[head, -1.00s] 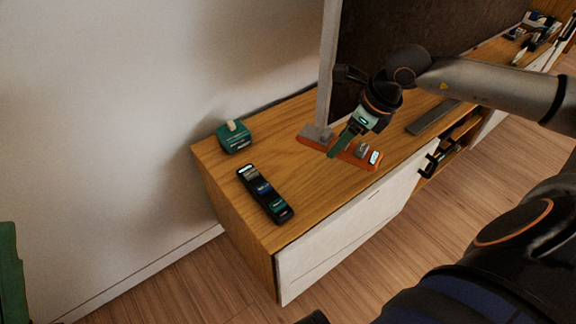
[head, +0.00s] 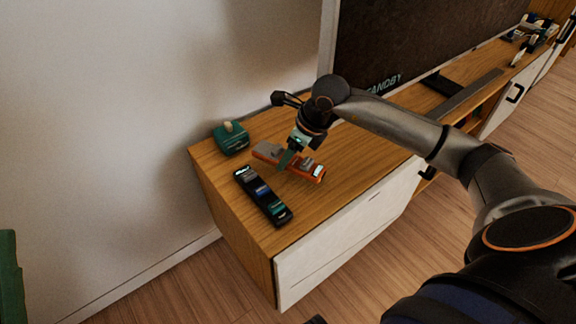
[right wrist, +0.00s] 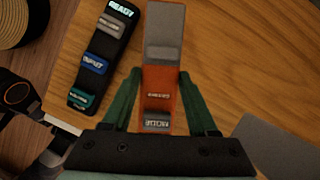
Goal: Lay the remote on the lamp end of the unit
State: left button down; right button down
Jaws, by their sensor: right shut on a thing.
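A slim orange bar with grey ends (head: 305,172), which I take to be the remote, is over the near left part of the wooden unit (head: 222,193). My right gripper (head: 284,160) is shut on it from above. In the right wrist view, the remote (right wrist: 158,80) lies between the two green fingers (right wrist: 158,105) and points away from the palm. I cannot tell whether it touches the unit top. No lamp is clearly in view. My left gripper is not in view.
A black bar with coloured blocks (head: 262,195) lies just left of the remote, close beside it. A green box with a pale knob (head: 231,138) stands at the back left corner. The TV (head: 400,50) and a grey bar (head: 470,95) are to the right.

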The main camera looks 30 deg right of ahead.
aim_at(288, 165)
notch_tip(288, 165, down, 4)
jog(key=shift+w+a+r+b, duration=0.15)
jog(key=shift+b, duration=0.6)
jog(key=shift+r, duration=0.1)
jog(key=shift+c, duration=0.9)
grip_release()
